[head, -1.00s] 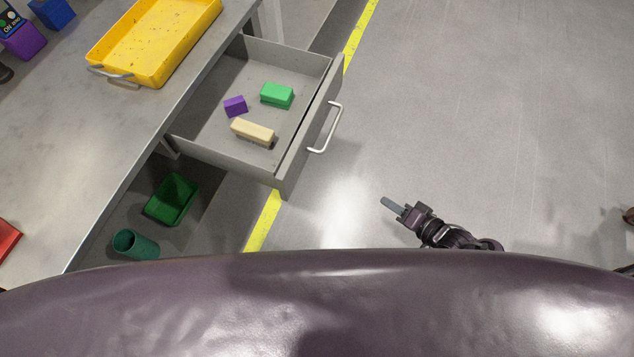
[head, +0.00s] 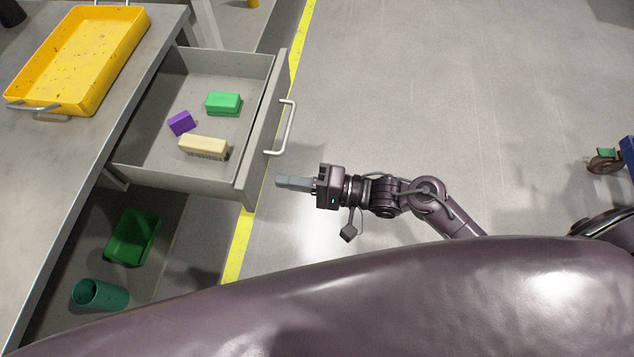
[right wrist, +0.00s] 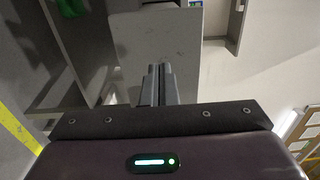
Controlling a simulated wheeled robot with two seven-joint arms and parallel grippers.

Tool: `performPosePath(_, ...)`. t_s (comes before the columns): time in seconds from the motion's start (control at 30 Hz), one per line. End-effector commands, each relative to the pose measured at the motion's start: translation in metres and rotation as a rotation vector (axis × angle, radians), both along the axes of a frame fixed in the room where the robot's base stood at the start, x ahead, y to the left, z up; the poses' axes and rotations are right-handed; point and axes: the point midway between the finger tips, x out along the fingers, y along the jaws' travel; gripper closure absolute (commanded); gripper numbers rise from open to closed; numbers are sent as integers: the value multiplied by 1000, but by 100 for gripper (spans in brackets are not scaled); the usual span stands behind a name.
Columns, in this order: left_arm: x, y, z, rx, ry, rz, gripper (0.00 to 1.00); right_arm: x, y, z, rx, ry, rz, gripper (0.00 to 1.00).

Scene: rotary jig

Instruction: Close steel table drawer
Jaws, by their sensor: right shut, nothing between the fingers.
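The steel table drawer (head: 252,140) stands pulled open from the steel table (head: 105,140) in the head view. Its front panel has a pale bar handle (head: 287,127). Inside lie a purple block (head: 181,123), a green block (head: 224,103) and a cream brush-like block (head: 204,146). My right gripper (head: 278,182) is shut and empty, with its fingertips pointing left, close to the near end of the drawer front. I cannot tell whether they touch it. The right wrist view shows the shut fingers (right wrist: 159,85) in front of a grey panel (right wrist: 158,45). My left gripper is not in view.
A yellow tray (head: 137,55) sits on the tabletop. A green bin (head: 133,237) and a green cup (head: 100,294) are below the table. A wheeled blue cart (head: 628,150) is at the far right. The floor right of the drawer is clear.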

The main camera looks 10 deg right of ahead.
Motion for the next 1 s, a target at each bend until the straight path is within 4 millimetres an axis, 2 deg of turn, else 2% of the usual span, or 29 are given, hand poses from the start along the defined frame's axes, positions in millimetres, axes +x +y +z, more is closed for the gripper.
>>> performPosePath(0.1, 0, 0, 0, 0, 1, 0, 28, 8, 17, 1, 2, -1, 0, 100)
performPosePath(0.3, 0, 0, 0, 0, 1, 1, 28, 14, 32, 0, -1, -1, -2, 100)
performPosePath(0.77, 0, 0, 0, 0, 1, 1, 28, 15, 34, 0, -1, -1, -1, 100)
performPosePath(1.0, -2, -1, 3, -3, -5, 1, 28, 22, 50, 1, 1, 0, -1, 100)
